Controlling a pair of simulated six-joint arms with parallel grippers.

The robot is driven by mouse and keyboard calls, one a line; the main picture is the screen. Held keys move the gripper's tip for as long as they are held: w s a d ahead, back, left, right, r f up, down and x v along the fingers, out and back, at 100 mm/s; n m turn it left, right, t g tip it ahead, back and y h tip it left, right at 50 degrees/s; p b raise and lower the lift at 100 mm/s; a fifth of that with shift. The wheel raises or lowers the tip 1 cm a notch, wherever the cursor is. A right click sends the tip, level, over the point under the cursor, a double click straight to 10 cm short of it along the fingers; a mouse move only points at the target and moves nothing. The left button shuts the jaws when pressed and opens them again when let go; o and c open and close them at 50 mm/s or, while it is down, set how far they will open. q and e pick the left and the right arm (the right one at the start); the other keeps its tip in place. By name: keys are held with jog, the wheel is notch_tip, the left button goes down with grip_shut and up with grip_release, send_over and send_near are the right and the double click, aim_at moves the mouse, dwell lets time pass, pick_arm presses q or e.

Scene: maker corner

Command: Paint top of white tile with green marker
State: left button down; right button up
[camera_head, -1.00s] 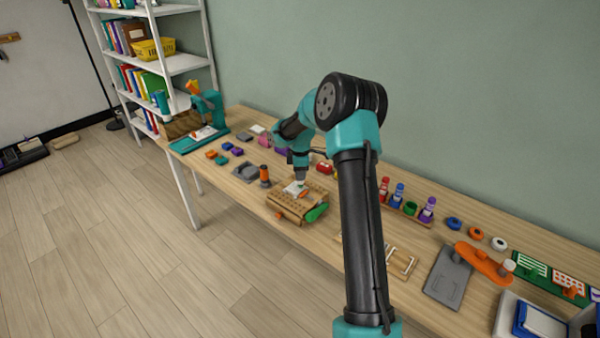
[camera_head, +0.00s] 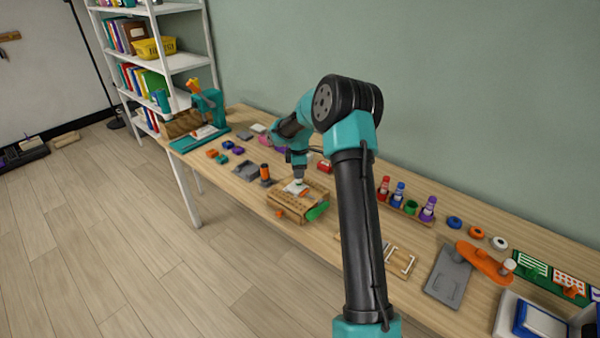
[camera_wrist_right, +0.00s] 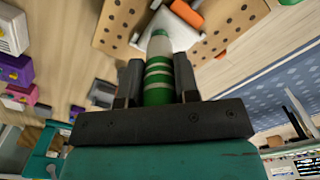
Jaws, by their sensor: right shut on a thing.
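The white tile (camera_head: 296,189) lies on a perforated wooden board (camera_head: 288,207) on the workbench; it also shows in the right wrist view (camera_wrist_right: 181,40), with an orange piece over it. My right gripper (camera_head: 299,160) is above the tile, shut on the green marker (camera_wrist_right: 158,80), which has pale stripes. My left gripper is out of view.
A green handle (camera_head: 317,211) and a small orange part (camera_head: 280,214) sit at the board's edges. A rack with red (camera_head: 384,188), blue (camera_head: 398,194) and purple (camera_head: 428,209) markers and a green cap (camera_head: 410,207) stands to the right. A grey tray holding an orange cylinder (camera_head: 265,172) is left.

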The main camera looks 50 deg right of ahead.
jog(key=shift+w, duration=0.2)
dwell(0.3)
jog(key=shift+w, duration=0.45)
jog(key=shift+a, duration=0.15)
jog(key=shift+a, duration=0.55)
jog(key=shift+a, duration=0.1)
jog(key=shift+a, duration=0.5)
jog(key=shift+s, duration=0.15)
dwell(0.4)
jog(key=shift+s+f, duration=0.1)
jog(key=shift+s, duration=0.5)
